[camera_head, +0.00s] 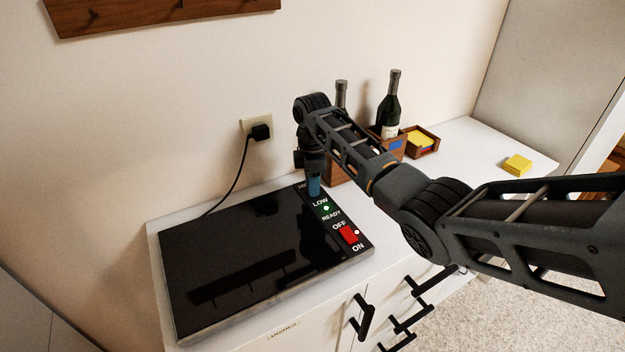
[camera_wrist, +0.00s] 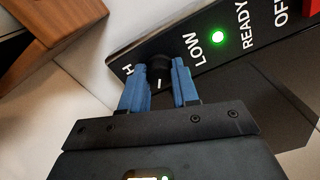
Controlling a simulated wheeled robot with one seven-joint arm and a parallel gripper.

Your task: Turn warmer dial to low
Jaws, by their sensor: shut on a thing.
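The warmer (camera_head: 250,265) is a flat black plate on the white counter, with a control strip at its right end. The strip reads LOW, READY, OFF and ON, and a partly hidden H label shows at its far end. In the wrist view the black dial (camera_wrist: 159,70) sits between the blue fingertips of my gripper (camera_wrist: 160,84), which is shut on it. A white mark on the dial points toward the gripper. In the head view my gripper (camera_head: 314,186) reaches down onto the far end of the strip and hides the dial.
A green light (camera_wrist: 218,39) glows by READY. A red switch (camera_head: 348,235) sits between OFF and ON. Behind my arm stand dark bottles (camera_head: 389,105) in a wooden holder, a box of yellow notes (camera_head: 422,139) and a yellow pad (camera_head: 517,164). A plug (camera_head: 260,132) is in the wall.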

